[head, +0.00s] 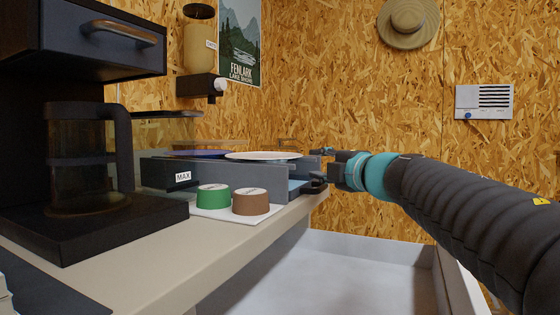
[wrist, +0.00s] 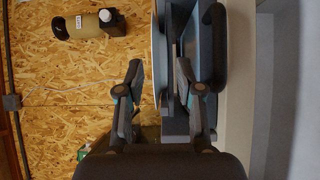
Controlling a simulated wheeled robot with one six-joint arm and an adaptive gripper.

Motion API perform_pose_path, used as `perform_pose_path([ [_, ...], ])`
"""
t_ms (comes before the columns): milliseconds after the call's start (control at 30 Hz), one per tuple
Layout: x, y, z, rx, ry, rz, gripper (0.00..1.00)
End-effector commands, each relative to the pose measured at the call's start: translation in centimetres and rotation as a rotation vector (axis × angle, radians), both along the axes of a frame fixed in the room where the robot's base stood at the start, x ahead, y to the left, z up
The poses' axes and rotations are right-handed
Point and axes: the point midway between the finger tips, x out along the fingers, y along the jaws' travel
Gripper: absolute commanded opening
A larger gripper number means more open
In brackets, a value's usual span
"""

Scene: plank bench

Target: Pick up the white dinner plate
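The white dinner plate (head: 262,156) lies flat in the head view, above the rim of a grey low-walled holder (head: 245,183). A blue surface (head: 195,154) shows beside and below it. My gripper (head: 328,162) is at the right end of the holder, near the plate's right side. In the wrist view my gripper (wrist: 158,72) is open, its two fingers apart. The plate (wrist: 156,45) shows there edge-on as a thin pale strip, in line with the gap between the fingers. Whether any finger touches the plate or holder cannot be told.
A coffee maker with a glass jug (head: 82,160) stands at the left of the bench. A dark handle (wrist: 213,45) on the holder is close to the right finger. Below the bench is a pale open area (head: 330,270).

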Motion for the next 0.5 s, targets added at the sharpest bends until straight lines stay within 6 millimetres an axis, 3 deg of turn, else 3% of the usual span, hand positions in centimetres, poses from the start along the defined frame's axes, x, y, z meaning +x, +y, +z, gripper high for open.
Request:
perform_pose_path([
  [100,1.6,1.1,-0.1,-0.001,0.001,0.002,0.36],
  [500,4.2,3.1,0.2,-0.001,0.0,-0.003,0.36],
])
